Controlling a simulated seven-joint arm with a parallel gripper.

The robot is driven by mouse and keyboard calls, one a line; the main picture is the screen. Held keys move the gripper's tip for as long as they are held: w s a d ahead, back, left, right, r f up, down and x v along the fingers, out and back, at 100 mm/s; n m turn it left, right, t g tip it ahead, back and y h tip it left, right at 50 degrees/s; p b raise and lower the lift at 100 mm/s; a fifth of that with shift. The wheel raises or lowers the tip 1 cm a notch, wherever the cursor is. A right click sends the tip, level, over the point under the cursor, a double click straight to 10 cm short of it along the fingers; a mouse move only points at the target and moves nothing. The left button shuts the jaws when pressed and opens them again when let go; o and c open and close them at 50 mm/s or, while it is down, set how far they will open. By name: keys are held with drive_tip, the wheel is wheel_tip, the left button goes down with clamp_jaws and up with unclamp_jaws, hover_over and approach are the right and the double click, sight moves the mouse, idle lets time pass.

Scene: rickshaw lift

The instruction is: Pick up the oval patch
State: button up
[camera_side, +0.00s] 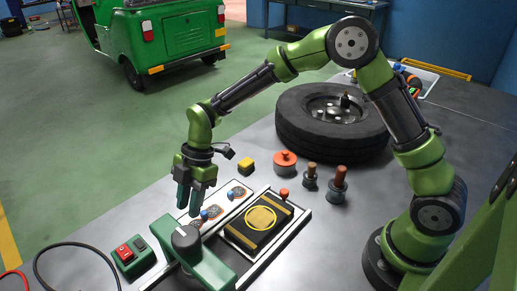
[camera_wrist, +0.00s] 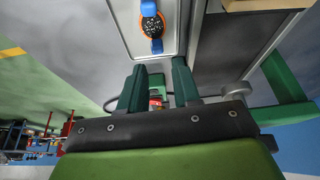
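A dark speckled patch with an orange rim (camera_wrist: 152,27), roundish to slightly oval, lies on a white tray in the wrist view, with blue tabs above and below it. In the side view two small patches lie on the white tray, one nearer (camera_side: 212,214) and one farther (camera_side: 239,193), each with a blue tab. I cannot tell for sure which one is the oval patch. My gripper (camera_side: 188,210) points down, open and empty, left of the patches and apparently above the tray. The fingers also show in the wrist view (camera_wrist: 160,66), short of the patch.
A green press-like arm (camera_side: 207,262) stands in front. A green switch box (camera_side: 133,257) is at left. An orange knob (camera_side: 285,161), yellow block (camera_side: 246,165) and tyre (camera_side: 300,140) stand behind.

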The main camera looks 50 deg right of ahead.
sight(192, 224)
drive_tip(key=shift+x, duration=3.05)
drive_tip(key=shift+w+d, duration=0.15)
drive_tip(key=shift+w, duration=0.05)
drive_tip(key=shift+c, duration=0.5)
drive_tip(key=c, duration=0.5)
